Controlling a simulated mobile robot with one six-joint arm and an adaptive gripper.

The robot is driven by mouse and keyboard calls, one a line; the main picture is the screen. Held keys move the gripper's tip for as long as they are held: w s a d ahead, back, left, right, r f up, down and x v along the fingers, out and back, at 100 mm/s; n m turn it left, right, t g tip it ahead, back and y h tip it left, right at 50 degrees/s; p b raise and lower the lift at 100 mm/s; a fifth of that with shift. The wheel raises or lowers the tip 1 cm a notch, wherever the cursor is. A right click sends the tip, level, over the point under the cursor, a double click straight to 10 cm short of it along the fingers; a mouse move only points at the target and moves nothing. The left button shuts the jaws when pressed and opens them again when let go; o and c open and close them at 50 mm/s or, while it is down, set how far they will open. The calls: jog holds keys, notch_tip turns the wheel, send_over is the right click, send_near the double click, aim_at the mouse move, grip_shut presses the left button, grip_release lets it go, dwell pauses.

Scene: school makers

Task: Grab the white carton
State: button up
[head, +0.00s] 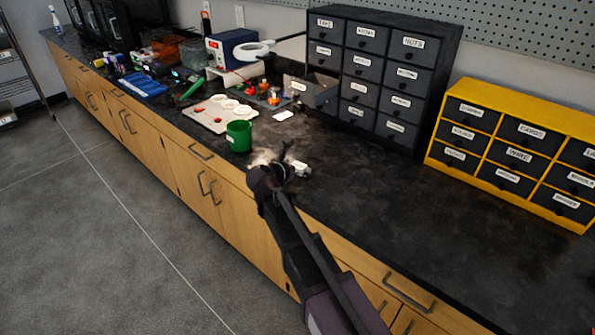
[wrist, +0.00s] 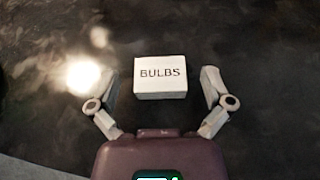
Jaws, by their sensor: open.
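The white carton (wrist: 160,78) lies on the dark countertop and reads "BULBS" in the wrist view. It is between and slightly ahead of the two open fingers of my gripper (wrist: 160,92), with a gap on each side. In the head view the carton (head: 300,167) shows as a small white shape just beyond my gripper (head: 284,166), partly hidden by it. My gripper is open and empty, above the counter.
A green cup (head: 239,136) stands left of my gripper, near a board with white discs (head: 221,113). A black drawer cabinet (head: 375,75) and a yellow drawer cabinet (head: 515,148) stand at the back. The counter (head: 430,240) at right is clear.

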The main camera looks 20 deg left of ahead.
jog(key=shift+x, duration=0.95)
jog(key=c, duration=0.9)
